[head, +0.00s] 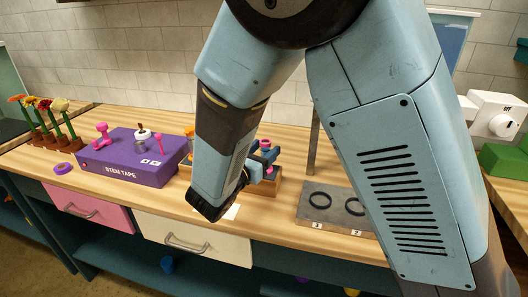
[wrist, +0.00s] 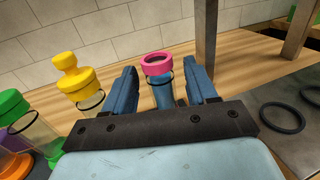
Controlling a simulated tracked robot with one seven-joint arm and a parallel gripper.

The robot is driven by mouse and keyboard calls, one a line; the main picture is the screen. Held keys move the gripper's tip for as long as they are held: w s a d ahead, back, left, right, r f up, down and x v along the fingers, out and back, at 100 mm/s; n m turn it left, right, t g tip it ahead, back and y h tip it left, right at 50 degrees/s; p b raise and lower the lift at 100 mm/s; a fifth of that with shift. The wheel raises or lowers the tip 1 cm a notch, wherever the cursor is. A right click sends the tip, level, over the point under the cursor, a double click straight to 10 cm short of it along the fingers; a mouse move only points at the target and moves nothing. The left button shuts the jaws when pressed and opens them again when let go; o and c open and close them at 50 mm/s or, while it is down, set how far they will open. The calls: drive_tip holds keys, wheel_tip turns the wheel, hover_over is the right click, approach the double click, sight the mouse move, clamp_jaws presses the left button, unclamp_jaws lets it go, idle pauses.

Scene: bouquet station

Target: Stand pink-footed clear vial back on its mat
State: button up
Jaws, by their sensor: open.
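In the wrist view, the pink-footed vial (wrist: 158,64) shows a pink ring-shaped end uppermost, with a dark band just below it. My gripper (wrist: 162,84) is open, with one blue finger on each side of this vial. Whether either finger touches it I cannot tell, and the vial's lower part is hidden behind the gripper's dark bar. In the head view, my gripper (head: 262,162) shows partly behind my arm, by a pink end (head: 265,145) at the wooden rack (head: 265,188). The grey mat (head: 313,214) lies to the right, with dark rings and number labels.
A yellow-topped vial (wrist: 75,78) and a green-topped vial (wrist: 14,108) stand left in the wrist view. A grey post (wrist: 206,40) rises just behind the gripper. A purple stem tape box (head: 125,165) and potted flowers (head: 45,125) are on the bench at left.

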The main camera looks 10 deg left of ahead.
drive_tip(key=v, duration=1.2)
drive_tip(key=shift+s, duration=0.1)
